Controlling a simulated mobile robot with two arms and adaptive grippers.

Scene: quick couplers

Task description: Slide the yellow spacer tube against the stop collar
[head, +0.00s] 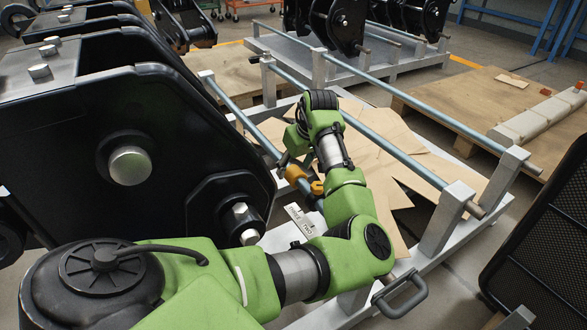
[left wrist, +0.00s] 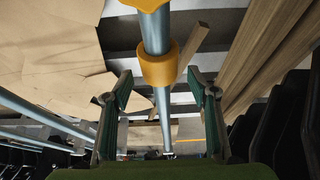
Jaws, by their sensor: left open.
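The yellow spacer tube (head: 293,173) is threaded on a blue-grey rod of the rack. In the left wrist view the spacer tube (left wrist: 158,69) shows as a smooth yellow sleeve around the rod. The orange-yellow stop collar (head: 317,187) sits on the same rod; it also shows at the top edge of the left wrist view (left wrist: 145,4), partly cut off. A short length of bare rod lies between them. My left gripper (head: 291,157) is open at the spacer tube, its fingers (left wrist: 160,77) on either side, apart from it. My right gripper is out of view.
A second rod (head: 390,140) runs parallel on the rack, with cardboard sheets (head: 385,165) beneath. A large black coupler (head: 130,150) stands close on the left. A metal post (head: 445,215) and a mesh panel (head: 545,240) are at the right. A white label plate (head: 300,220) is nearby.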

